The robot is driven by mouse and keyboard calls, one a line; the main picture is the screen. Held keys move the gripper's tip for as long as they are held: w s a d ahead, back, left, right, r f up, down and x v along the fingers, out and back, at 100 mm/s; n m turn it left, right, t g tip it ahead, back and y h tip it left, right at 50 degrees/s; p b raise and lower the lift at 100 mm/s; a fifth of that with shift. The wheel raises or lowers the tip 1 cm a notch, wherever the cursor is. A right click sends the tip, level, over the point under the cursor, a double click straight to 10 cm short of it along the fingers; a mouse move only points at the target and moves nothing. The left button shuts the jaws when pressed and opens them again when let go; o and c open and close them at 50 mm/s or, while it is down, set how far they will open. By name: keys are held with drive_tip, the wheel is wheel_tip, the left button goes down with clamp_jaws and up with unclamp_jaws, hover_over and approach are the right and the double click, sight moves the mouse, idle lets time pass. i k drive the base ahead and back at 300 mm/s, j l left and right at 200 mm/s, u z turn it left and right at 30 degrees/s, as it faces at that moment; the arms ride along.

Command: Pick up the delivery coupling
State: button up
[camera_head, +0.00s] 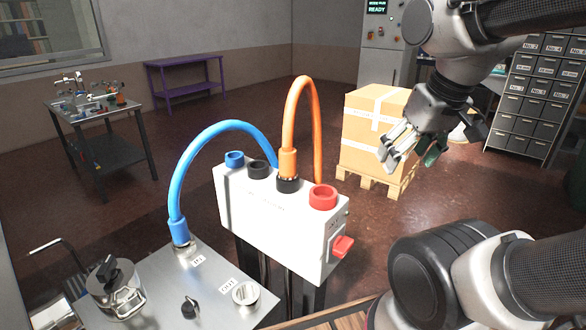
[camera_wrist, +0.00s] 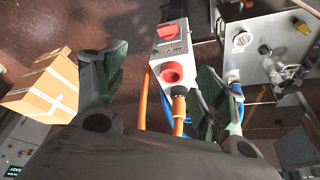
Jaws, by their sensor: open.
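An orange hose ends in an orange coupling (camera_head: 288,163) that sits upright in a black socket on top of a white box (camera_head: 275,226). A blue hose ends in a blue coupling (camera_head: 179,231) on the metal unit's port marked IN. No label shows which one is the delivery coupling. My gripper (camera_head: 407,153) is open and empty, to the right of the box and apart from both couplings. In the wrist view, its spread fingers (camera_wrist: 160,80) frame the box, with the orange coupling (camera_wrist: 179,104) nearer the right finger.
The metal unit (camera_head: 160,295) has an open OUT port (camera_head: 245,293). A carton (camera_head: 372,128) stands on a pallet behind.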

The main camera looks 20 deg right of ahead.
sight(288, 171)
drive_tip(key=k+l+u, duration=0.15)
drive_tip(key=u, duration=0.55)
drive_tip(key=k+l+u, duration=0.1)
drive_tip(key=u, duration=0.75)
drive_tip(key=z, duration=1.35)
drive_tip(key=k+l, duration=0.05)
drive_tip(key=l, duration=0.05)
